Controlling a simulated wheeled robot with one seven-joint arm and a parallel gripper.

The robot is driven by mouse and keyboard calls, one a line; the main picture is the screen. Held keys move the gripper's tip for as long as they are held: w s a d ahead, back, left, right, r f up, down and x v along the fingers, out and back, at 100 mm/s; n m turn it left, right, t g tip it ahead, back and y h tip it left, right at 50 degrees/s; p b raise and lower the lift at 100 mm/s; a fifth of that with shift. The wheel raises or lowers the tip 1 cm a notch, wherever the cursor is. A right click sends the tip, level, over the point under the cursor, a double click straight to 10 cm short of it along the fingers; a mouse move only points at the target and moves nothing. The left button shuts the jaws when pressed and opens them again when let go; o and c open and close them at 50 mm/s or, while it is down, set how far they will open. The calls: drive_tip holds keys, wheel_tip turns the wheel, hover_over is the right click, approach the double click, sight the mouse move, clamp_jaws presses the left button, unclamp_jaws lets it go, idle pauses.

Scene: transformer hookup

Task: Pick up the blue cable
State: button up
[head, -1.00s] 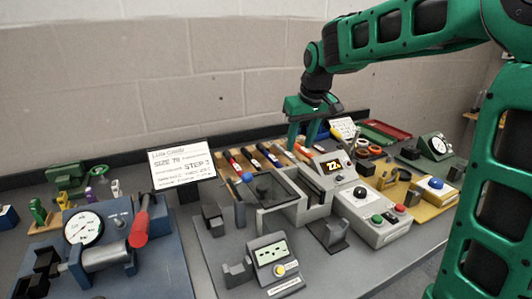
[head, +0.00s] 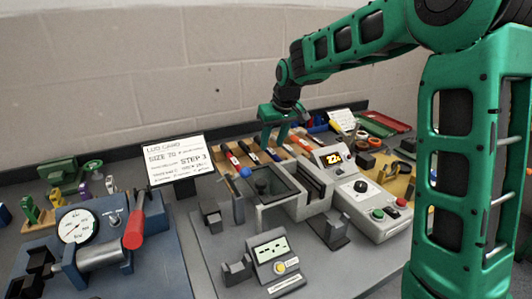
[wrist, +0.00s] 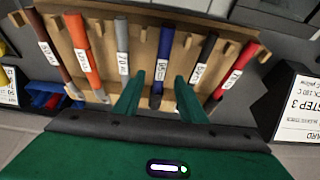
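The blue cable (wrist: 164,55) lies in a slotted wooden rack (wrist: 189,16) in the wrist view, with a white label on it. It sits between a grey-white cable (wrist: 122,40) and a black cable (wrist: 205,55). My gripper (wrist: 160,79) is open, with one finger on each side of the blue cable's lower part. I cannot tell whether the fingers touch it. In the head view my gripper (head: 274,142) points down over the rack, and its fingers partly hide the cables there.
Orange (wrist: 79,42), brown (wrist: 47,45) and red (wrist: 235,65) cables share the rack. A press with a red handle (head: 134,228) and a control box (head: 362,205) stand nearer.

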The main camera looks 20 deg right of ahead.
sight(270, 150)
drive_tip(key=x, duration=0.3)
clamp_jaws()
drive_tip(key=shift+r, duration=0.2)
